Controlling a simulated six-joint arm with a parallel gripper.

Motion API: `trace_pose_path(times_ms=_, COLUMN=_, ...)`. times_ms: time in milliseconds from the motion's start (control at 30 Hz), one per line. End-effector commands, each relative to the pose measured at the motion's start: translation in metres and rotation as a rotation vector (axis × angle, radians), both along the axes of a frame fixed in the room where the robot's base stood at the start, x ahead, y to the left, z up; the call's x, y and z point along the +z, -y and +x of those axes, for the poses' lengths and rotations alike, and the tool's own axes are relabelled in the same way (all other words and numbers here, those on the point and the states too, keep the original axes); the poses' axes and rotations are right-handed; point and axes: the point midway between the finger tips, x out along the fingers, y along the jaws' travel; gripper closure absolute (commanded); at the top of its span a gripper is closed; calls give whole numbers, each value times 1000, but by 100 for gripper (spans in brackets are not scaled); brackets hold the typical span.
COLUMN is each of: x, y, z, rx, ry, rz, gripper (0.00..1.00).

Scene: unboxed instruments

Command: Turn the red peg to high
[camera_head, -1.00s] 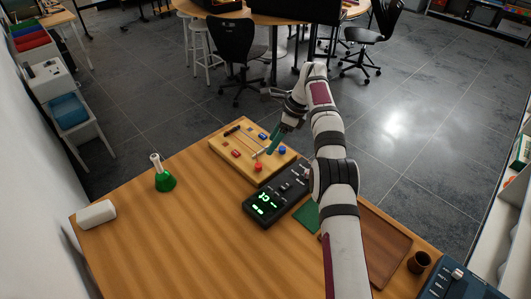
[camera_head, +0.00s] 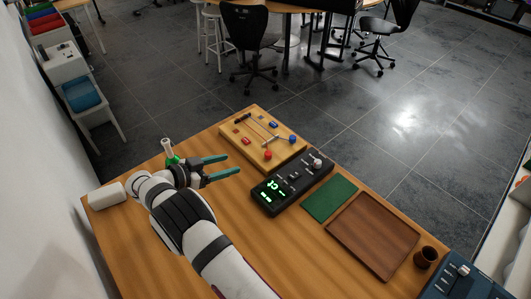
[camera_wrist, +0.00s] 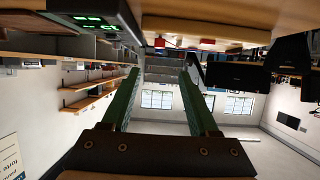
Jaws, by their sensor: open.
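The wooden board (camera_head: 258,124) lies at the far edge of the table. A round red peg (camera_head: 268,155) stands near its front edge, with a smaller red piece (camera_head: 246,141) to its left. I cannot read any high or low marking. My gripper (camera_head: 233,164) is open and empty, to the left of the red peg and apart from it, its teal fingers pointing right. The wrist view looks tilted over, with the board's edge (camera_wrist: 205,30) along the top and a red piece (camera_wrist: 160,42) under it; my green fingers are spread wide.
A black instrument (camera_head: 267,198) with a green display sits right of my gripper. Beyond it are a green mat (camera_head: 330,198), a brown tray (camera_head: 374,231) and a brown cup (camera_head: 426,257). A green-based flask (camera_head: 168,149) is partly hidden behind my wrist. A white roll (camera_head: 104,196) lies left.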

Motion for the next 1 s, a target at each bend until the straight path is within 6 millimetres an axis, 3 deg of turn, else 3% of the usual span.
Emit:
trace_pose_path(times_ms=500, x=-51, y=91, z=85, rx=-6, ry=-2, rz=1, gripper=40)
trace_pose_path(times_ms=700, x=-58, y=103, z=97, rx=-5, ry=-1, rz=1, gripper=40)
trace_pose_path(times_ms=967, x=-58, y=104, z=98, rx=-5, ry=-1, rz=1, gripper=40)
trace_pose_path(times_ms=1000, x=-58, y=104, z=98, rx=-5, ry=-1, rz=1, gripper=45)
